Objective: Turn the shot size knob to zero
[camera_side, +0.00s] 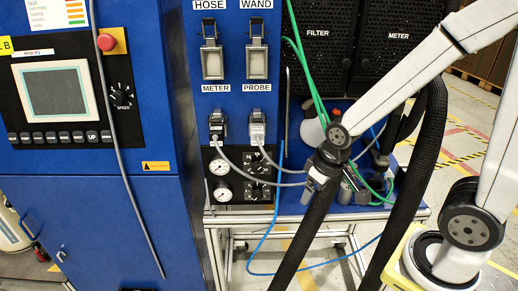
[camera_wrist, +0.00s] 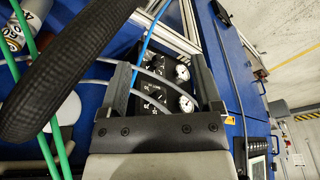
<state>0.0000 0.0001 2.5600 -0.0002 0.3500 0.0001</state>
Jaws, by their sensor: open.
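A black panel on the blue cabinet carries an upper knob (camera_side: 258,163) and a lower knob (camera_side: 258,190) with white scale marks. Their lettering is too small to read, so I cannot tell which is the shot size knob or where either points. In the wrist view, two knobs, one nearer the top (camera_wrist: 155,72) and one lower (camera_wrist: 152,108), show between the fingers of my gripper (camera_wrist: 161,64). My gripper is open and empty, apart from the panel. In the side view my arm's end is right of the panel, its fingertips not clearly visible.
Two gauges (camera_side: 219,167) (camera_side: 222,194) sit left of the knobs. A grey cable (camera_side: 225,155) and a blue hose (camera_side: 277,190) run across or beside the panel. Green hoses (camera_side: 308,70) and a thick black hose (camera_wrist: 65,65) are near my arm.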

